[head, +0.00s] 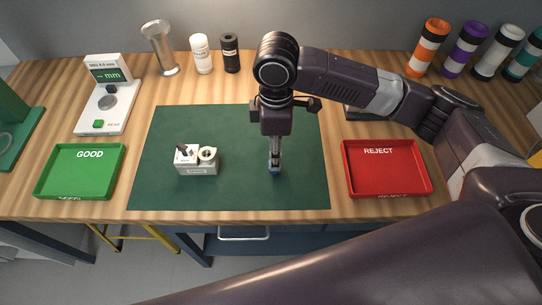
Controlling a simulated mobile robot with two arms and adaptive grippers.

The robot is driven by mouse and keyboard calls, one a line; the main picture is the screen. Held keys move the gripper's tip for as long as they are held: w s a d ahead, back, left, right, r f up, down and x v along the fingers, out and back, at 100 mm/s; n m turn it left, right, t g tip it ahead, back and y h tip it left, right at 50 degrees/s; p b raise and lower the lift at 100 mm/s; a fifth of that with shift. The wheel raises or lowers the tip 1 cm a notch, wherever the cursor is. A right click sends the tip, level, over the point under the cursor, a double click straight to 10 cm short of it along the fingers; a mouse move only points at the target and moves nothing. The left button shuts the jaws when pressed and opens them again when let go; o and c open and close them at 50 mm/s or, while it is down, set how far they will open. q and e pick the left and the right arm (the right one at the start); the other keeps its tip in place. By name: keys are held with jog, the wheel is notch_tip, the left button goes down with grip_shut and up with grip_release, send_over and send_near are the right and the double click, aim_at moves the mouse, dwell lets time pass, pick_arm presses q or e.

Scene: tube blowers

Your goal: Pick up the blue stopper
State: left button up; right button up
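The blue stopper (274,170) is a small blue piece on the right half of the dark green mat (230,190). It shows only partly, at the tips of my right gripper. My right gripper (275,162) points straight down over it, with its fingers seen nearly edge-on. The fingertips reach the stopper, but I cannot tell whether they are closed on it or whether it is off the mat. My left gripper is not in view.
A small grey-white fixture (198,168) stands on the mat to the left. A green GOOD tray (120,165) lies left and a red REJECT tray (425,165) right. A gauge (108,100), a metal cup (160,50) and bottles stand behind. The mat's front left is clear.

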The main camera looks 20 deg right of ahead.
jog(key=f, duration=0.1)
jog(key=f+p, duration=0.1)
jog(key=shift+s+f, duration=0.35)
jog(key=shift+f, duration=0.05)
jog(key=f, duration=0.2)
jog(key=shift+w+f+p, duration=0.2)
jog(key=shift+f+p, duration=0.1)
jog(key=shift+w+f, duration=0.1)
jog(key=shift+f, duration=0.3)
jog(key=c, duration=1)
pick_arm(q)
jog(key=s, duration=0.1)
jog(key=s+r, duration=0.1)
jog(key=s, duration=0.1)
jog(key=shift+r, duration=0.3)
pick_arm(e)
jog(key=shift+c, duration=0.2)
